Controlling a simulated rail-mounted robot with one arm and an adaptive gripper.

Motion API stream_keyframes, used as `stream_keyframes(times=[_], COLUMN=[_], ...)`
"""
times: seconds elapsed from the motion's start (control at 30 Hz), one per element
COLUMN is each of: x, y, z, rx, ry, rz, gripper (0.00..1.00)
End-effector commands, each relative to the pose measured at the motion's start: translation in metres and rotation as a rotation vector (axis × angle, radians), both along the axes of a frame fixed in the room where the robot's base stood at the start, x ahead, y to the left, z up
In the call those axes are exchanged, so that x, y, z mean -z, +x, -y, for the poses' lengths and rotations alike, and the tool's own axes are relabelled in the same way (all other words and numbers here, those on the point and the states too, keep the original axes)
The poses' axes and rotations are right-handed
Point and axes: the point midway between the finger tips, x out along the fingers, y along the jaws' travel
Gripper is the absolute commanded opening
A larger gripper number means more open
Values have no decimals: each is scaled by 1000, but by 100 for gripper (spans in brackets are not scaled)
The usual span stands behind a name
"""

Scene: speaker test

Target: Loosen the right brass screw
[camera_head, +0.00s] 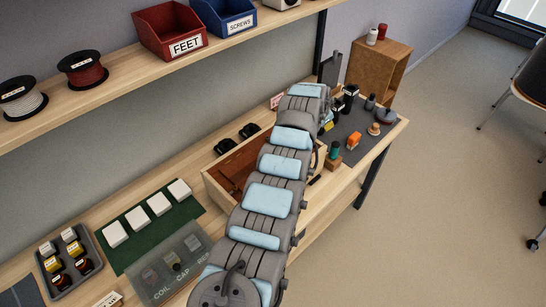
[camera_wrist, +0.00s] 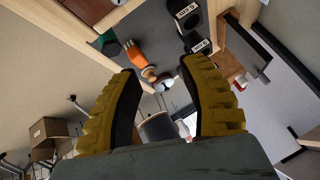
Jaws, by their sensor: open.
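I cannot make out the right brass screw in either view. An open wooden box (camera_head: 214,187) with a reddish-brown inside lies on the bench, partly hidden by my arm. My gripper (camera_wrist: 162,66) is open, its two yellow, black-padded fingers wide apart with nothing held between them. In the head view its yellow part shows only slightly beside my arm, over the bench's right end. An orange-handled tool (camera_wrist: 136,53) shows beyond the left finger, apart from it. It also shows upright on the dark mat in the head view (camera_head: 354,140).
A green-handled tool (camera_head: 335,150), a round wooden-based item (camera_head: 375,129) and dark labelled containers (camera_head: 350,92) stand around the grey mat (camera_head: 352,120). A wooden cabinet (camera_head: 372,72) stands behind. A shelf (camera_head: 120,88) with bins and spools hangs above. Open floor lies to the right.

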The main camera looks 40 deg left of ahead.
Motion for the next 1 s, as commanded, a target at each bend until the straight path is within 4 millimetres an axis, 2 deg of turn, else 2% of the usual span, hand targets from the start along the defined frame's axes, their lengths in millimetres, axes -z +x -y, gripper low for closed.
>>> stream_keyframes(times=[0.03, 0.17, 0.3, 0.5, 0.6, 0.8, 1.0], x=[-13, -32, -58, -96, -108, -117, -96], y=[-11, -48, -93, -158, -181, -201, -202], z=[-8, -21, -33, -42, -43, -43, -44], rx=[11, 45, 79, 117, 129, 140, 139], ry=[1, -15, -35, -74, -94, -112, -114], rz=[-47, -189, -337, -525, -591, -645, -646], gripper=[43, 43, 43, 43, 43, 43, 43])
